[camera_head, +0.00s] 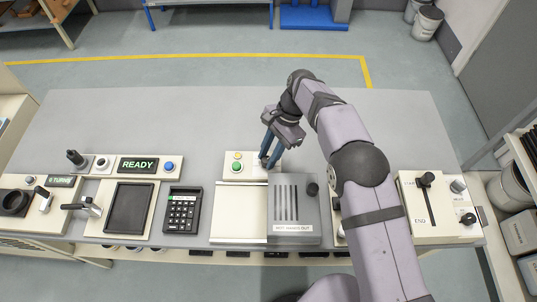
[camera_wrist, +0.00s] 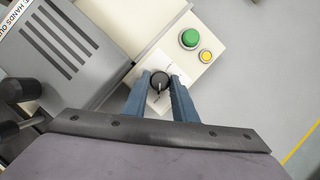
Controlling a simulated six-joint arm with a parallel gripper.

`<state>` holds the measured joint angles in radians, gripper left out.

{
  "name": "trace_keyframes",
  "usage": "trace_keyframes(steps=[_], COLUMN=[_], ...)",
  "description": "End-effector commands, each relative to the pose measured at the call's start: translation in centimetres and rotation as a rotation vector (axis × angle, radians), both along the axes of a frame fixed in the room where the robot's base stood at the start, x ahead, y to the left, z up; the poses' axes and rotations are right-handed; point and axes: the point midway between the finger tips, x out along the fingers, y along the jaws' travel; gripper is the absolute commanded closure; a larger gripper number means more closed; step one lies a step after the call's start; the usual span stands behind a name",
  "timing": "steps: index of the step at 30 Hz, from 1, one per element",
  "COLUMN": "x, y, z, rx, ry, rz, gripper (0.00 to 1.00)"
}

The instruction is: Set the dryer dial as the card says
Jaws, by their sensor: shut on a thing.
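The dryer's round black dial (camera_wrist: 159,80) sits on a cream control panel (camera_wrist: 205,68), with a light pointer line on its top. A white plate with faint marks lies around the dial; its marks are too small to read. My gripper (camera_wrist: 158,88) points down with its two blue fingers on either side of the dial, shut on it. In the head view my gripper (camera_head: 267,161) is at the right part of the panel (camera_head: 232,175), and its fingers largely hide the dial. I cannot make out a card with a setting in either view.
A green button (camera_wrist: 190,38) and a yellow button (camera_wrist: 206,56) stand beside the dial. A grey slotted hood (camera_head: 291,225) with a hands-out label is in front. The back of the bench is clear.

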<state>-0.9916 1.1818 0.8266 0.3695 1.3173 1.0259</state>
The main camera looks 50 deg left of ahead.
Motion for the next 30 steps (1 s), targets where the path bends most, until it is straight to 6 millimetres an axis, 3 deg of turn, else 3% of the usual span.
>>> trace_keyframes(steps=[1, 3, 17, 30], x=[0.0, 0.0, 0.4, 2.4], y=[0.0, 0.0, 0.0, -0.3], z=[0.0, 0.0, 0.7, 5.7], rx=[0.001, 0.001, 0.002, 0.002], ry=[-0.001, -0.001, -0.001, -0.001], rz=[0.0, 0.0, -0.002, -0.002], gripper=[0.73, 0.56, 0.56, 0.56])
